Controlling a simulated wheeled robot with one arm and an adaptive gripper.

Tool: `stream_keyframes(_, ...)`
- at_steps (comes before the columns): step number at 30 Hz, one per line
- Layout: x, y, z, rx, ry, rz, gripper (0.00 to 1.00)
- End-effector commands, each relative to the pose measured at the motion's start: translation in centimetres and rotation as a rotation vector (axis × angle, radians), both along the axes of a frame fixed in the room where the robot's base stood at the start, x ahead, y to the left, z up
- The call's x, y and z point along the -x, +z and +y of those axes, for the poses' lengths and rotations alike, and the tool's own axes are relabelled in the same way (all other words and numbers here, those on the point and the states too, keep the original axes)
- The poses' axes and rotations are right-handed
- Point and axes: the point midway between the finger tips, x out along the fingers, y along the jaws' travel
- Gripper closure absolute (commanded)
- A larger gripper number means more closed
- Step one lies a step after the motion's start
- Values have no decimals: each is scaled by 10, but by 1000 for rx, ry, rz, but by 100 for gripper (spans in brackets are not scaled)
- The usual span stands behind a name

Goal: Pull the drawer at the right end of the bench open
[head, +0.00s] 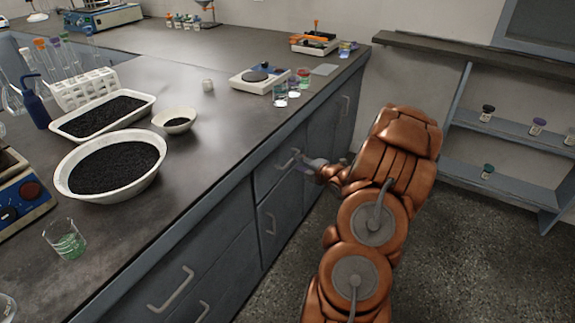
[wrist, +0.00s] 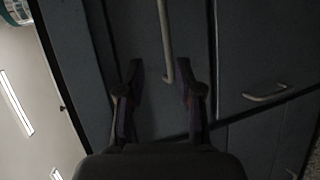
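The drawer (head: 268,180) is the upper one toward the right end of the bench, and its dark grey front looks flush with the bench. Its metal bar handle (head: 287,160) is just left of my gripper (head: 312,165). In the wrist view my gripper (wrist: 160,72) is open, with its two dark fingers apart. The handle (wrist: 165,40) runs in from the top, and its lower end lies between the fingertips in the picture. I see no finger clearly touching it, and the depth between them cannot be told.
The benchtop (head: 215,120) holds a balance (head: 258,78), beakers and pans of dark grains. A shelf unit (head: 520,130) stands at right. The floor (head: 470,250) is clear.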

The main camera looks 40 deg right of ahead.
Motion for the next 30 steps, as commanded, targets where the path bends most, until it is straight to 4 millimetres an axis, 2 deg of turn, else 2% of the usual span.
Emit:
stream_keyframes(1, 6, -12, -6, 16, 6, -31, 64)
stream_keyframes(3, 12, -17, -9, 38, 19, -67, 64)
stream_keyframes(7, 18, -19, -13, 68, 31, -111, 64)
stream_keyframes(11, 16, -19, -14, 78, 37, -124, 64)
stream_keyframes(30, -50, -31, -20, 77, 37, -123, 64)
